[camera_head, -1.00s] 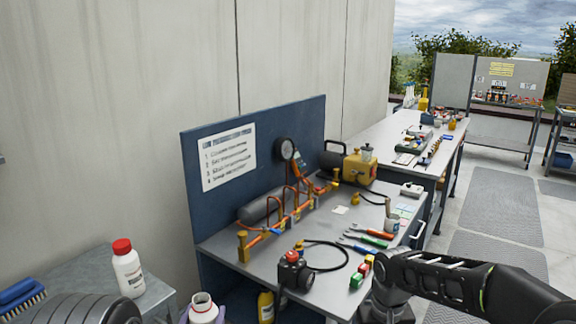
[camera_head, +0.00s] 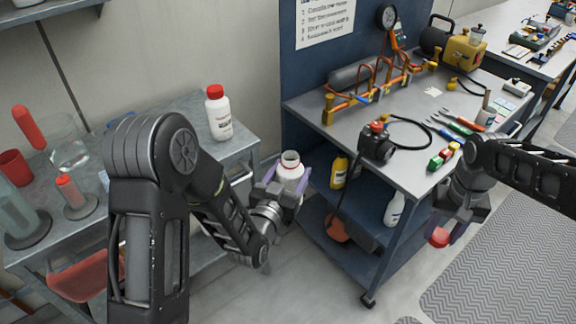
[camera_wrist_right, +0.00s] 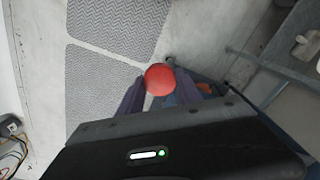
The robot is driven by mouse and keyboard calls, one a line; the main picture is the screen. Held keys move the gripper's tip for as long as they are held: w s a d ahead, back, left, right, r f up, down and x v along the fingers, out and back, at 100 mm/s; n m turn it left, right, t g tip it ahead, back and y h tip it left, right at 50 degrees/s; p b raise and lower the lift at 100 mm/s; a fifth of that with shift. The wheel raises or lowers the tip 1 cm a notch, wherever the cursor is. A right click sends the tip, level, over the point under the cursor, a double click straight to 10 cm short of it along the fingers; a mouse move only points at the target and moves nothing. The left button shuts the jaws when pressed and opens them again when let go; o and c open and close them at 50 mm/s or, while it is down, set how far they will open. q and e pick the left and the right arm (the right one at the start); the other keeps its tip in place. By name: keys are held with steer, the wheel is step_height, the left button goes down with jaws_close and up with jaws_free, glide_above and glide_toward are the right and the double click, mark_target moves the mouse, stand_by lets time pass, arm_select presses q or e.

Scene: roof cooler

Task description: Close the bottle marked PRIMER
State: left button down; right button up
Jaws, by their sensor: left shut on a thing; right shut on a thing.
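A white open-topped bottle (camera_head: 291,167) is held in my left gripper (camera_head: 280,188), which is shut around its body. The bottle is upright in the air between the two tables, its dark mouth facing up. Its label is hidden or too small to read. My right gripper (camera_head: 452,228) is shut on a red cap (camera_head: 440,237), well to the right of the bottle, past the workbench corner. The cap also shows in the right wrist view (camera_wrist_right: 159,79) between the fingers. A second white bottle (camera_head: 220,118) with a red cap on stands on the left table; its label is not readable.
Glassware (camera_head: 70,158) stands on the left table (camera_head: 185,105). The floor between is clear.

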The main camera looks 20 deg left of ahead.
arm_select(q)
steer(key=shift+s+r, duration=0.15)
steer(key=shift+r, duration=0.15)
steer(key=s+d+f+m+g+h, duration=0.2)
steer(key=s+d+f+m+h, duration=0.1)
steer(key=d, duration=0.4)
steer(key=s+d+f+m+g+h, duration=0.2)
steer(key=s+d+f+m+h, duration=0.1)
steer(key=s+d+h, duration=0.3)
steer(key=shift+d+m+h, duration=0.35)
steer(key=shift+m+h, duration=0.35)
arm_select(e)
steer(key=s+a+r+n, duration=0.1)
steer(key=a+r+n, duration=0.3)
steer(key=a, duration=0.8)
steer(key=s+a+r+n, duration=0.1)
steer(key=a+r+n, duration=0.3)
steer(key=a+r, duration=0.3)
steer(key=a, duration=0.5)
steer(key=shift+s, duration=0.3)
steer(key=shift+a, duration=0.15)
steer(key=shift+f, duration=0.15)
